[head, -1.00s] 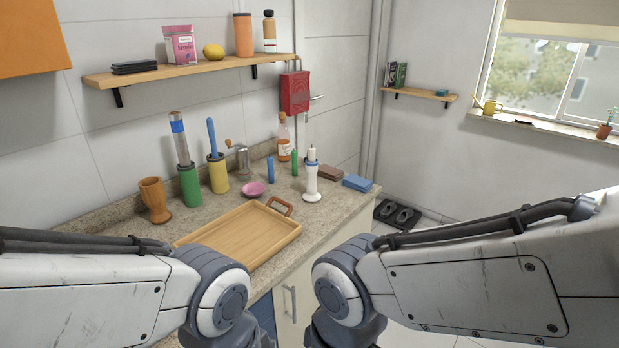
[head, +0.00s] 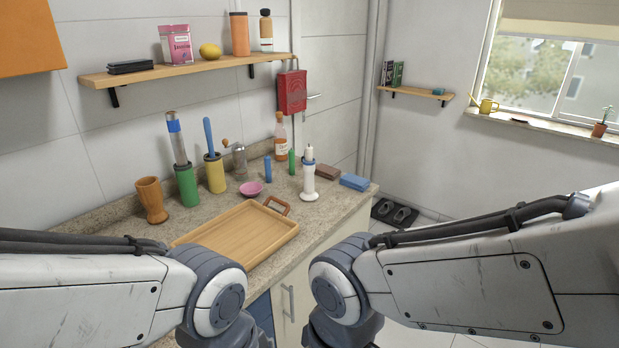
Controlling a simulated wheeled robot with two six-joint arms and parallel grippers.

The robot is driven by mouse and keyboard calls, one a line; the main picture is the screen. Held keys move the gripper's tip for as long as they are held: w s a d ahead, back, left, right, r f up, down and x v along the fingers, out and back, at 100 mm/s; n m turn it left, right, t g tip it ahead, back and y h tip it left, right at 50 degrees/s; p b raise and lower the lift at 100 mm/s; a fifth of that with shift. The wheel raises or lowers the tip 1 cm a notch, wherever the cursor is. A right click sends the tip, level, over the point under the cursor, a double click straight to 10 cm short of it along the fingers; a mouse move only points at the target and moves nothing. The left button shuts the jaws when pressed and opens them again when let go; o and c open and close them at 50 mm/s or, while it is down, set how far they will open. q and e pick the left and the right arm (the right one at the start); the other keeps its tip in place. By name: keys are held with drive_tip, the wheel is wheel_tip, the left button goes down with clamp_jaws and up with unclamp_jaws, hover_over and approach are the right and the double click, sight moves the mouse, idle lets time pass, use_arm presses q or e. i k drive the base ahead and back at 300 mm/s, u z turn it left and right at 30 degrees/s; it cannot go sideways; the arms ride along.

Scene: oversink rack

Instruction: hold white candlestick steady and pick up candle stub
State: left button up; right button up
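The white candlestick (head: 308,181) stands upright on the counter, right of the wooden tray. It has a blue ring near its top. A short white candle stub (head: 309,153) sits upright in its top. Both of my arms come in low from the two sides of the head view. My grippers are outside the picture, so nothing shows whether they hold anything.
A wooden tray (head: 212,225) lies at the counter's front edge. A blue candle (head: 267,169), a green candle (head: 291,162) and a pink dish (head: 251,188) stand near the candlestick. A folded blue cloth (head: 355,182) lies to its right. A glass bottle (head: 281,137) stands behind.

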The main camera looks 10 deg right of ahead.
sight(308, 150)
drive_tip(key=z, duration=0.95)
drive_tip(key=k, duration=1.2)
drive_tip(key=z, duration=1)
drive_tip(key=i, duration=2.35)
drive_tip(key=u, duration=1.45)
drive_tip(key=i, duration=1)
drive_tip(key=u, duration=1)
